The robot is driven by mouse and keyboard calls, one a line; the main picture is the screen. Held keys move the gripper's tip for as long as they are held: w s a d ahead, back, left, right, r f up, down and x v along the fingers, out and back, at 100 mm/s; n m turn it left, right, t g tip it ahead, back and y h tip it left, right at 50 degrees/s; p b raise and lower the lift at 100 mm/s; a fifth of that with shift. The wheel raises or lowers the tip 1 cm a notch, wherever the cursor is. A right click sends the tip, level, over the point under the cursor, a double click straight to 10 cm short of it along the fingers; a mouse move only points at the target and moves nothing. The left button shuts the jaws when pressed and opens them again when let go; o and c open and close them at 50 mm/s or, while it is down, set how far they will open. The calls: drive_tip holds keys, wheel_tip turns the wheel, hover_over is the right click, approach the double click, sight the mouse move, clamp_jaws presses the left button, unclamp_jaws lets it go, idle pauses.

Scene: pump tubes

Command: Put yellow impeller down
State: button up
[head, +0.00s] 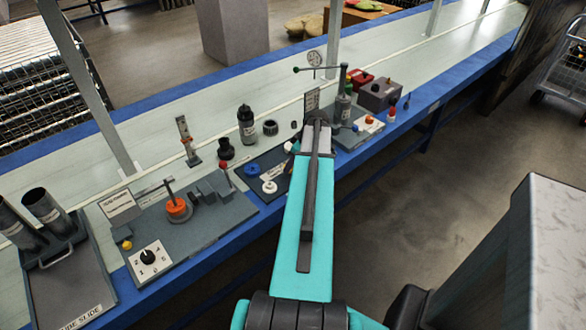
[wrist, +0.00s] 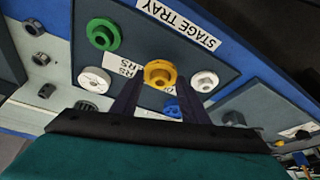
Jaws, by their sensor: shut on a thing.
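The yellow impeller (wrist: 160,73) shows in the wrist view between the two fingertips of my gripper (wrist: 158,84), which is shut on it. It is over the dark stage tray (wrist: 135,48); I cannot tell whether it touches the tray. A green impeller (wrist: 103,34), a white impeller (wrist: 94,79), a second white piece (wrist: 204,81) and a blue piece (wrist: 172,107) are around it. In the head view my teal arm hides the gripper and the yellow impeller, and part of the stage tray (head: 252,183) shows left of the arm.
In the head view, a grey station with an orange piece (head: 177,208) and a dial (head: 149,259) is to the left. A black bottle (head: 246,126) stands behind the tray. A grey station with a post (head: 343,105) is to the right. The pale bench behind is mostly clear.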

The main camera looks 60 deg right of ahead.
drive_tip(key=shift+f+p, duration=0.45)
drive_tip(key=shift+f, duration=1.3)
drive_tip(key=shift+f, duration=0.15)
drive_tip(key=o, duration=1.3)
drive_tip(key=shift+o, duration=0.2)
drive_tip(key=shift+r, duration=0.25)
drive_tip(key=b+v, duration=0.2)
drive_tip(key=v, duration=1)
drive_tip(key=shift+s+f, duration=0.1)
drive_tip(key=shift+s, duration=0.05)
